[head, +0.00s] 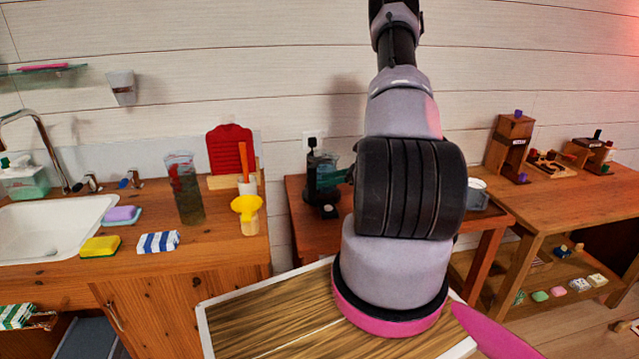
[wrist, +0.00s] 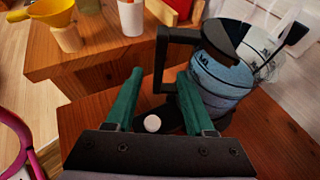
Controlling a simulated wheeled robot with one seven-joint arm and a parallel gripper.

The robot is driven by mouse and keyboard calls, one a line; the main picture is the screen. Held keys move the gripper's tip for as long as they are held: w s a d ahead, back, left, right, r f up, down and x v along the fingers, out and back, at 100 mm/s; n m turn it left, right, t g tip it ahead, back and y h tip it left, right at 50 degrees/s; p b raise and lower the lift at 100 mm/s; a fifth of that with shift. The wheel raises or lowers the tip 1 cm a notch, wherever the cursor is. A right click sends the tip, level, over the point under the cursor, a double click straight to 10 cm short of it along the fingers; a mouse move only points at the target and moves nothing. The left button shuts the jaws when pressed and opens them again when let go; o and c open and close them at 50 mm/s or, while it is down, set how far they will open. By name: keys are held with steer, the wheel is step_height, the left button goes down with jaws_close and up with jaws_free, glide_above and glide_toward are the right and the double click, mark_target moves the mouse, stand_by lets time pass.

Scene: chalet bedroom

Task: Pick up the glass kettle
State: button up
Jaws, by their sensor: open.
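The glass kettle (wrist: 222,82) has a clear bluish body with printed marks, a black lid and a black handle (wrist: 162,62). It stands upright on a dark base on the low wooden table. In the head view the kettle (head: 326,168) is partly hidden by my arm. My gripper (wrist: 159,76) is open, its two green fingers pointing toward the kettle. In the wrist view the handle shows between the fingertips, and the right finger overlaps the body's edge. I cannot tell whether they touch. In the head view my arm hides most of the gripper.
A wooden counter (head: 190,260) to the left holds a yellow funnel (head: 247,208), a tall glass vessel (head: 186,190), a red board (head: 231,150) and sponges. A grey container (head: 477,195) stands on the low table (head: 300,190) right of my arm. Another wooden table (head: 560,195) is at the right.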

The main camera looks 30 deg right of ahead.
steer(key=x, duration=0.3)
steer(key=shift+w+a, duration=0.1)
jaws_close()
stand_by(1.4)
